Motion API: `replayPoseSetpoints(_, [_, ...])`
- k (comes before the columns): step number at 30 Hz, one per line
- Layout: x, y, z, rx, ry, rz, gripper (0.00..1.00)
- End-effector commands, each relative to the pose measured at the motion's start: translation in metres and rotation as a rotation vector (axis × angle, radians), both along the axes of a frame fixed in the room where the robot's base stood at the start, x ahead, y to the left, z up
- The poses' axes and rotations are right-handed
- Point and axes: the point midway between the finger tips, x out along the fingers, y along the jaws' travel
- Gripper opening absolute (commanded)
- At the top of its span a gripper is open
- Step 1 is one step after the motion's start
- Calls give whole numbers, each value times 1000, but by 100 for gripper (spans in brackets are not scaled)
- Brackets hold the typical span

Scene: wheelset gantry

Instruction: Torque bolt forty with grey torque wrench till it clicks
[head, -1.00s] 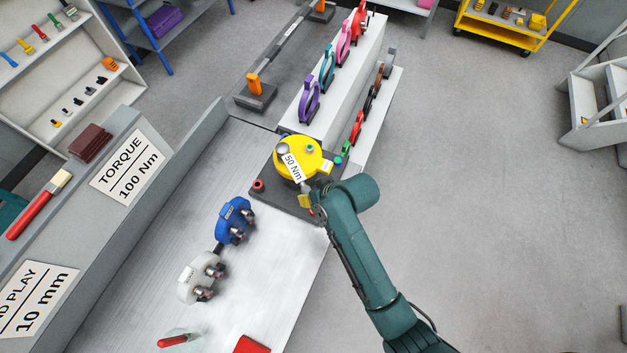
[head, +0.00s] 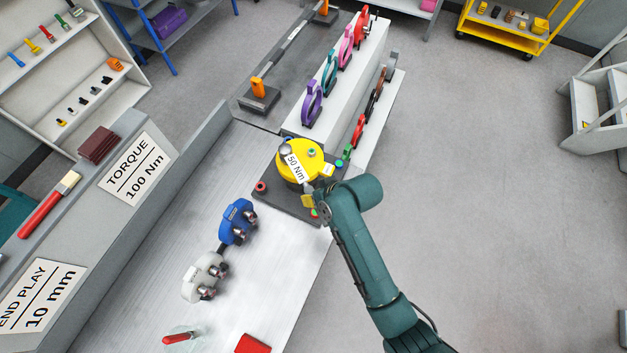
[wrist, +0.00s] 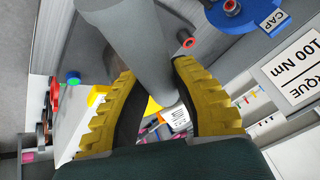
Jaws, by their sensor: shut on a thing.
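My gripper (head: 307,198) is shut on the grey torque wrench (wrist: 140,40), whose thick grey handle passes between the yellow fingers in the wrist view. In the head view the wrench lies over a yellow round cap (head: 312,160) on a dark square plate (head: 279,199). Its rounded grey head (head: 285,149) is at the cap's upper left, and a white "50 Nm" label (head: 297,166) shows along it. I cannot make out any bolt number, or whether the wrench sits on a bolt, because the head covers that spot.
Red (head: 260,187) and green (head: 340,163) knobs stand at the plate's corners. A blue part (head: 236,222) and a white part (head: 203,277) stand on the bench at lower left. Coloured rings (head: 312,104) stand on a white block behind.

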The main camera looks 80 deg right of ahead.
Motion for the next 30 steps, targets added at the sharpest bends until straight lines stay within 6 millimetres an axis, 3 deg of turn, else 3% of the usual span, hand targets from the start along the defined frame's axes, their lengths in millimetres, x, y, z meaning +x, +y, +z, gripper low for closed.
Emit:
replayPoseSetpoints(1, [1,-1,9,-4,-3,0,0])
replayPoseSetpoints(15, [1,-1,36,-4,-3,0,0])
replayPoseSetpoints(25, [1,-1,38,-3,-2,0,0])
replayPoseSetpoints(30, [1,-1,53,-5,-5,0,0])
